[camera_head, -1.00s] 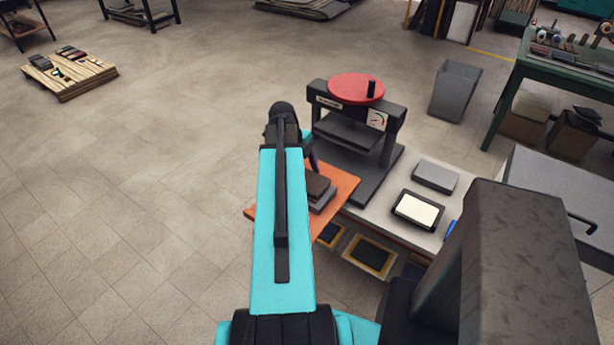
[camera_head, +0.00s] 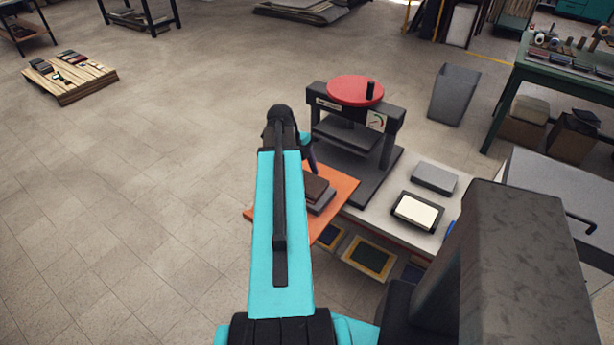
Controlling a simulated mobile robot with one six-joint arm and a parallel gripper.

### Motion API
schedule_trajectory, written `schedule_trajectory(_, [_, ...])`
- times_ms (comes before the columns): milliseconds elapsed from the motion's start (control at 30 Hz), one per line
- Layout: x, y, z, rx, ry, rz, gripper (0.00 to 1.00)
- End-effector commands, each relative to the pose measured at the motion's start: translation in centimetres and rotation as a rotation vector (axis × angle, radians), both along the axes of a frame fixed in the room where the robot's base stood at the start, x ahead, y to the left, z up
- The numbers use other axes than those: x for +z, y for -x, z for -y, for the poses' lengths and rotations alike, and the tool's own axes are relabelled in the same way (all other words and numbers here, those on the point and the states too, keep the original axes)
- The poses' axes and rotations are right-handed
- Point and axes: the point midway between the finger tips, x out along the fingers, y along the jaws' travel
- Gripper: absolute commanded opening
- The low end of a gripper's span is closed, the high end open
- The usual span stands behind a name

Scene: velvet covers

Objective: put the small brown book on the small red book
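A small dark brown book (camera_head: 315,187) lies on top of a grey book (camera_head: 322,202) on an orange board (camera_head: 341,190), just right of my arm. My arm reaches forward over the board and hides part of it. A teal bit and a dark narrow piece at the far end of my arm, by my gripper (camera_head: 311,154), show just above the brown book. The fingers are mostly hidden, so their opening and any contact are unclear. On a wooden pallet (camera_head: 85,86) at the far left lie several small books, one of them reddish (camera_head: 77,59); they are too small to tell apart.
A black press (camera_head: 355,130) with a red wheel (camera_head: 356,90) stands behind the board. A grey block (camera_head: 434,178) and a cream-topped dark item (camera_head: 416,210) lie on the bench to the right. A grey bin (camera_head: 455,95) stands behind.

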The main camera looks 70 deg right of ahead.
Motion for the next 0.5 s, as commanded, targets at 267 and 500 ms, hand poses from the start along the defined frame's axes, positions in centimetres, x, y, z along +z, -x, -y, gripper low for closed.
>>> schedule_trajectory(267, [-1.55,0.19,-0.36,-0.005,-0.014,0.001,0.88])
schedule_trajectory(500, [-1.01,0.23,-0.32,-0.005,-0.012,0.001,0.88])
